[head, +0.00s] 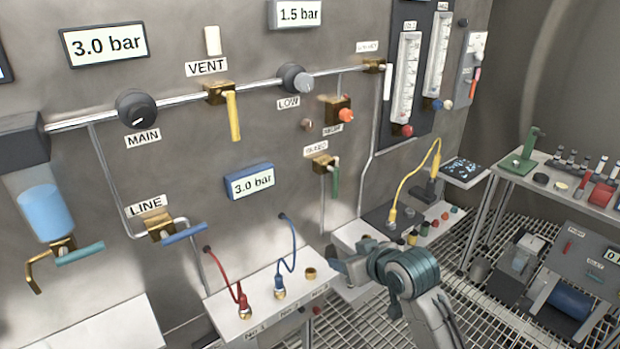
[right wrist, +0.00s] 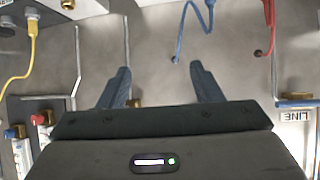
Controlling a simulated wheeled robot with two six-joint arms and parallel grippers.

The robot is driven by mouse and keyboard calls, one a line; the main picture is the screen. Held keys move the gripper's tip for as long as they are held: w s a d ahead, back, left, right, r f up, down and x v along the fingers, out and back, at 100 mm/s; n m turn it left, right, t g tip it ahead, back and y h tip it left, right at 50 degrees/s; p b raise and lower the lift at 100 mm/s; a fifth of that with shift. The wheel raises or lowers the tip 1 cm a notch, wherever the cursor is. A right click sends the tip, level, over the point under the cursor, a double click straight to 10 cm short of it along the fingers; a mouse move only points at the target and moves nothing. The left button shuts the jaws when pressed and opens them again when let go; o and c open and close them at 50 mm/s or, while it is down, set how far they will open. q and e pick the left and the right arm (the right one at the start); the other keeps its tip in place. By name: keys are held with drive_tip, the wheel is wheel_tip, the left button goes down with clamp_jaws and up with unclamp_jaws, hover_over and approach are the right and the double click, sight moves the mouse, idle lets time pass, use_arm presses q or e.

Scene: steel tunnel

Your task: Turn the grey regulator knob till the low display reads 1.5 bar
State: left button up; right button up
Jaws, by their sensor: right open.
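The grey regulator knob (head: 297,78) sits on the horizontal pipe, above the LOW label (head: 288,103). The low display (head: 296,14) above it reads 1.5 bar. My right gripper (head: 342,268) is well below the knob, near the shelf with the hoses, and does not touch the knob. In the right wrist view the fingers of my right gripper (right wrist: 161,82) are apart, with only bare panel between them. The knob cannot be made out in that view. My left gripper is not in view.
A black MAIN knob (head: 137,109) and a yellow vent lever (head: 233,115) lie left of the knob. An orange relief knob (head: 345,115) is below right. A red hose (head: 224,278) and a blue hose (head: 291,246) rise from the shelf. The wall before the knob is clear.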

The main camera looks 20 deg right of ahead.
drive_tip(key=w+r+n+t+y, duration=0.15)
drive_tip(key=w+r, duration=0.25)
drive_tip(key=r, duration=0.4)
drive_tip(key=w+r+m+t, duration=0.15)
drive_tip(key=w+r, duration=0.25)
drive_tip(key=r, duration=0.4)
drive_tip(key=n+t+y, duration=0.2)
drive_tip(key=t+y, duration=0.1)
approach(308, 83)
drive_tip(key=shift+h, duration=0.25)
drive_tip(key=p+x, duration=0.2)
drive_tip(key=x, duration=0.2)
drive_tip(key=p+x, duration=0.2)
drive_tip(key=x, duration=0.2)
drive_tip(key=shift+s+a+r, duration=0.1)
drive_tip(key=shift+a+r, duration=0.1)
drive_tip(key=shift+w+a+f, duration=0.1)
drive_tip(key=shift+w+a, duration=0.05)
drive_tip(key=shift+w, duration=0.5)
drive_tip(key=c, duration=1)
drive_tip(key=shift+p, duration=0.45)
drive_tip(key=shift+m, duration=0.4)
